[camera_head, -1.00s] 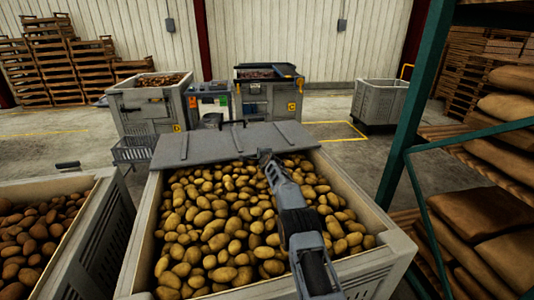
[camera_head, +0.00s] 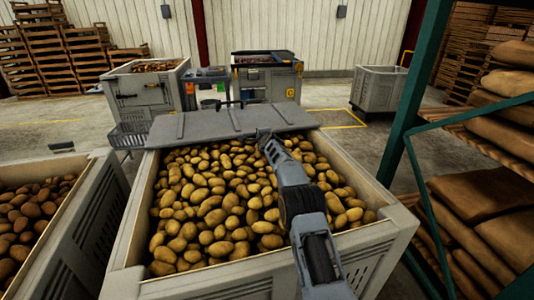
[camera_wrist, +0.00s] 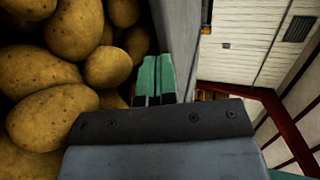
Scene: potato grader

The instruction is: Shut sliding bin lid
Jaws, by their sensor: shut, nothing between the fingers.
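The sliding lid (camera_head: 225,124) is a flat grey panel with raised ribs. It lies across the far end of the large grey bin (camera_head: 380,238). The near and middle parts of the bin are uncovered, showing a heap of potatoes (camera_head: 220,205). My gripper (camera_head: 264,136) reaches over the potatoes to the lid's near edge, right of its middle. In the wrist view its green fingertips (camera_wrist: 154,78) are shut together and empty. They are beside a grey panel edge (camera_wrist: 180,35), apparently the lid's. I cannot tell if they touch it.
Another potato bin (camera_head: 75,235) stands close on the left. A green rack (camera_head: 412,100) with brown sacks (camera_head: 490,230) stands close on the right. Behind are a grey bin (camera_head: 150,95), a machine (camera_head: 268,78) and an empty grey bin (camera_head: 377,88). Floor is clear at back right.

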